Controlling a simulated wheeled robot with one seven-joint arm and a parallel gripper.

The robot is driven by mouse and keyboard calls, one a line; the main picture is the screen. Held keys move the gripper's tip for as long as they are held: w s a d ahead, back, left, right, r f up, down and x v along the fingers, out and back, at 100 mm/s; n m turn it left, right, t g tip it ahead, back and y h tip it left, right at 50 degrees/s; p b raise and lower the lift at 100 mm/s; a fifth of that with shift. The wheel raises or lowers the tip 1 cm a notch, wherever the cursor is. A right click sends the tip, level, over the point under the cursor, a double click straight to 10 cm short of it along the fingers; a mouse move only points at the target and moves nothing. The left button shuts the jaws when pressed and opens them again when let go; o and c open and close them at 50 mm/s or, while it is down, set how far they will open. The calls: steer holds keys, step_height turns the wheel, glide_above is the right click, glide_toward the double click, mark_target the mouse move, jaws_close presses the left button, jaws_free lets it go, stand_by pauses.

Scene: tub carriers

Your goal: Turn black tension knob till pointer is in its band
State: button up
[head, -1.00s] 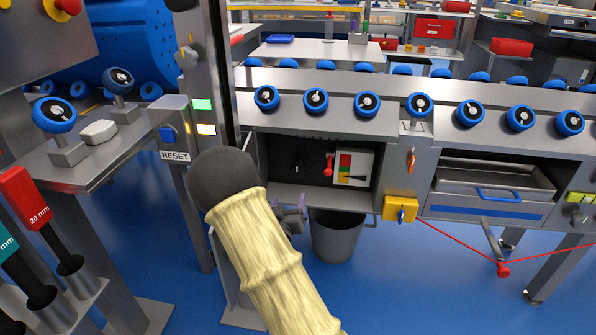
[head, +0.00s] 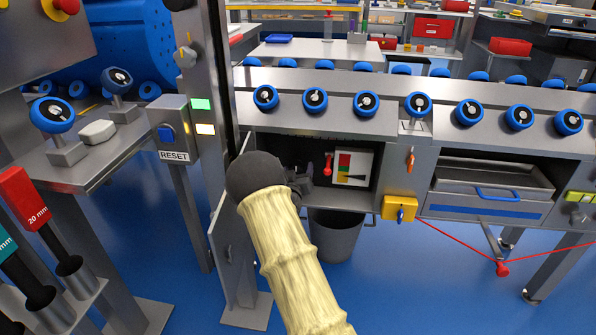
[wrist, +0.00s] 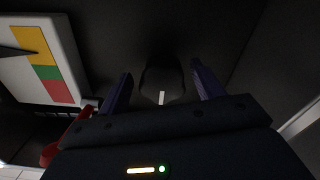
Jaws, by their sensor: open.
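The black knob (wrist: 162,78) with a white mark shows in the wrist view, between and ahead of the fingertips. My gripper (wrist: 163,85) is open, with a finger on each side of the knob; I cannot tell if either touches it. In the head view my gripper (head: 300,180) is at the open compartment, and my arm and gripper hide the knob. The gauge (head: 367,158) is a white plate with red, green and yellow blocks. It also shows in the wrist view (wrist: 62,40), where the dark pointer (wrist: 14,51) has its tip over yellow.
A red handle (head: 328,164) is between the gripper and the gauge; red parts (wrist: 52,152) also show low left in the wrist view. Compartment walls are close around the gripper. A yellow box (head: 400,203) is at right, a grey bin (head: 335,238) below.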

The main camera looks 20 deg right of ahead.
steer(key=shift+w, duration=0.35)
steer(key=shift+a, duration=0.1)
steer(key=c, duration=1)
steer(key=shift+s, duration=0.1)
steer(key=shift+d+m, duration=0.2)
steer(key=shift+m, duration=0.2)
